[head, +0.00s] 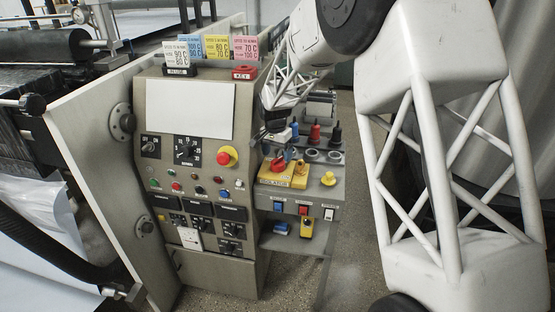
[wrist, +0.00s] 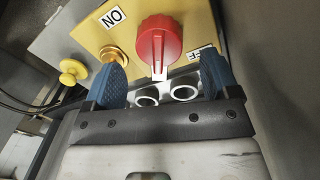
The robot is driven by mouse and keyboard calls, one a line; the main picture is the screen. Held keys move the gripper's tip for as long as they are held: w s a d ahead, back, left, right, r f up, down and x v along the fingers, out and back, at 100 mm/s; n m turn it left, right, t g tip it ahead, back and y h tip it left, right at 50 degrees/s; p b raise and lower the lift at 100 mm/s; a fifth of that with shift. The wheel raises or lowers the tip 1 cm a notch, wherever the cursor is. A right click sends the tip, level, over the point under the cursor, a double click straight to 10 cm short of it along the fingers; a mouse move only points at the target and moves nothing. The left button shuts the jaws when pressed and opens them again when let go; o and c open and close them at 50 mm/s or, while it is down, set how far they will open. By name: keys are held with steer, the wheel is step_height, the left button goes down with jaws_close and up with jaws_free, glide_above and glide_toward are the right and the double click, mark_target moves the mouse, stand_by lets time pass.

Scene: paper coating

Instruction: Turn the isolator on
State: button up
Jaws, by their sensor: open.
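The isolator is a yellow panel (wrist: 90,35) with a red rotary knob (wrist: 158,38), both large in the wrist view. The knob's white pointer mark faces down in that picture, toward my gripper. An ON label (wrist: 113,17) is at upper left, and a partly hidden OFF label (wrist: 207,48) is right of the knob. My gripper (wrist: 162,66) is open, its blue fingers apart on the left and right of the knob's lower end. I cannot tell whether they touch it. In the head view the yellow isolator box (head: 300,182) sits on the grey side shelf, below my gripper (head: 284,156).
A yellow mushroom button (head: 328,178) is right of the isolator. Red and black connectors (head: 315,134) stand behind it. The control cabinet (head: 190,150) with a red emergency button (head: 227,157) is on the left. Two round sockets (wrist: 184,92) show between my fingers.

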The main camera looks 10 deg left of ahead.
mark_target(277, 159)
steer(key=shift+a+r, duration=0.1)
steer(key=shift+r, duration=1.9)
steer(key=n, duration=0.4)
steer(key=shift+s, duration=0.2)
steer(key=shift+d+f, duration=0.2)
steer(key=shift+f, duration=3.65)
